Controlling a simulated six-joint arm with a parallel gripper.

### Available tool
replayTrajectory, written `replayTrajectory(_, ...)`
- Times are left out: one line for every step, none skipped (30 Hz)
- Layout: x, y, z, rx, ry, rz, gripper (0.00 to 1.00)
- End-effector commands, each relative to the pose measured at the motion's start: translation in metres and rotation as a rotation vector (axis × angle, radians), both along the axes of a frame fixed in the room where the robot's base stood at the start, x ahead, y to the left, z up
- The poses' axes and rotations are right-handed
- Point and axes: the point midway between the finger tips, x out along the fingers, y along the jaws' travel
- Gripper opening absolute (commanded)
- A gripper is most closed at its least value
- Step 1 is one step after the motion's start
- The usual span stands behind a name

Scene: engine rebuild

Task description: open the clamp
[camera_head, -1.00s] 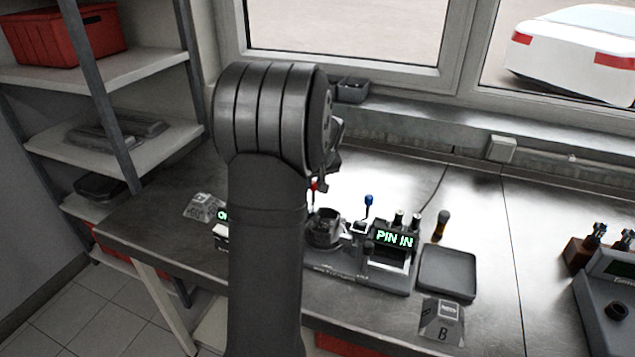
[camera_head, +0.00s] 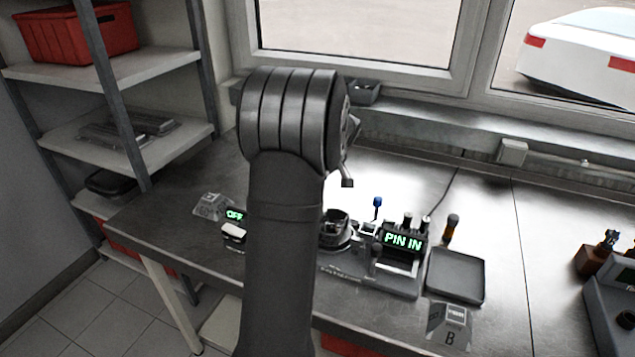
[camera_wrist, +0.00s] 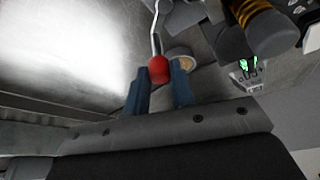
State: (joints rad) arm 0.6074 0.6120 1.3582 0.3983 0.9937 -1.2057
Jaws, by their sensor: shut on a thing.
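The clamp's lever ends in a red knob (camera_wrist: 158,69) on a thin metal rod in the wrist view. My gripper (camera_wrist: 160,83), with two blue fingers, is shut on the red knob. In the head view my arm hides the red knob and the gripper. The fixture base (camera_head: 385,282) stands on the bench, partly behind my arm. It carries a dark round holder (camera_head: 336,232), a lever with a blue knob (camera_head: 377,202) and a green-lit display (camera_head: 403,241) reading "PIN IN". How far the clamp is open cannot be told.
A dark square tray (camera_head: 456,277) and a block marked B (camera_head: 450,325) lie right of the fixture. A display (camera_head: 235,215) reading "OFF" is left of my arm. A screwdriver-like handle (camera_head: 451,229) stands behind the tray.

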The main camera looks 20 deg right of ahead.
Motion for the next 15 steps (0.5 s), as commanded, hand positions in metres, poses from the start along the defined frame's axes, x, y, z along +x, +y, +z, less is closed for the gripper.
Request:
replayTrajectory(0.0001, 0.0002, 0.0004, 0.000, 0.000, 0.001, 0.00)
replayTrajectory(0.0000, 0.0002, 0.0004, 0.000, 0.000, 0.001, 0.00)
replayTrajectory(0.0001, 0.0002, 0.0004, 0.000, 0.000, 0.001, 0.00)
replayTrajectory(0.0001, 0.0002, 0.0004, 0.000, 0.000, 0.001, 0.00)
replayTrajectory(0.0001, 0.0002, 0.0004, 0.001, 0.000, 0.000, 0.00)
replayTrajectory(0.0001, 0.0004, 0.0003, 0.001, 0.000, 0.000, 0.00)
replayTrajectory(0.0001, 0.0004, 0.0003, 0.001, 0.000, 0.000, 0.00)
replayTrajectory(0.0001, 0.0004, 0.0003, 0.001, 0.000, 0.000, 0.00)
replayTrajectory(0.0001, 0.0004, 0.0003, 0.001, 0.000, 0.000, 0.30)
replayTrajectory(0.0001, 0.0004, 0.0003, 0.001, 0.000, 0.000, 0.36)
replayTrajectory(0.0001, 0.0004, 0.0003, 0.001, 0.000, 0.000, 0.42)
replayTrajectory(0.0000, 0.0003, 0.0002, 0.000, 0.000, 0.000, 0.43)
replayTrajectory(0.0000, 0.0003, 0.0002, 0.001, 0.000, 0.000, 0.43)
replayTrajectory(0.0001, 0.0003, 0.0001, 0.000, 0.000, 0.000, 0.43)
replayTrajectory(0.0000, 0.0003, 0.0000, 0.001, 0.001, -0.001, 0.43)
